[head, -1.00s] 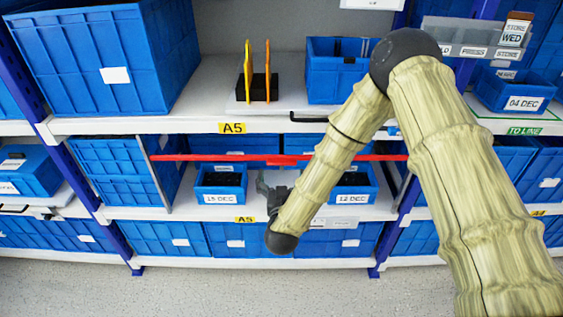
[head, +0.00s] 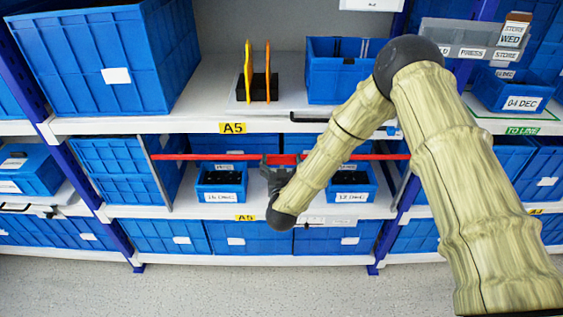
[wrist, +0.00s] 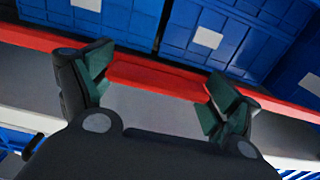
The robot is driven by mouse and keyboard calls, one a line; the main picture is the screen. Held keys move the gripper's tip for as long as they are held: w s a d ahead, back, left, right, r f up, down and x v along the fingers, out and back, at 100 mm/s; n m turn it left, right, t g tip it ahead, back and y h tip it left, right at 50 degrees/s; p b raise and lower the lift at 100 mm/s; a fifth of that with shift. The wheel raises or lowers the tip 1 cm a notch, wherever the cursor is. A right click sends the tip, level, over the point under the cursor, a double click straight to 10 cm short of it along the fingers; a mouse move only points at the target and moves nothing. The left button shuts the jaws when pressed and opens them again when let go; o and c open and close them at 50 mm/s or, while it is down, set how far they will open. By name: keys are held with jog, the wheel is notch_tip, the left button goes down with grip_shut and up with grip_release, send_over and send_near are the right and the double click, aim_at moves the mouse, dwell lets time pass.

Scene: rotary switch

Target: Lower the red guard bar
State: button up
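The red guard bar (head: 220,157) runs level across the front of the middle shelf bay, just below the upper shelf edge, between two thin grey side posts. It has a thicker middle section. My gripper (head: 279,160) is at this middle section. In the wrist view, the bar (wrist: 160,80) passes across behind the fingertips. My gripper (wrist: 160,78) is open there, with its two dark fingers spread wide along the bar. I cannot tell whether the fingers touch the bar. My forearm hides part of the bar's right half in the head view.
Blue bins with date labels (head: 221,184) stand on the middle shelf behind the bar. The upper shelf edge (head: 190,125) with a black handle (head: 310,117) lies just above the bar. Larger blue bins (head: 235,238) fill the bottom level. The floor (head: 250,290) in front is clear.

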jog(key=c, duration=0.7)
jog(key=shift+o, duration=0.2)
notch_tip(320, 180, down, 20)
jog(key=b, duration=1.1)
jog(key=shift+f, duration=0.2)
jog(key=shift+s, duration=0.1)
jog(key=o, duration=1.2)
jog(key=shift+f, duration=0.15)
jog(key=s, duration=1.2)
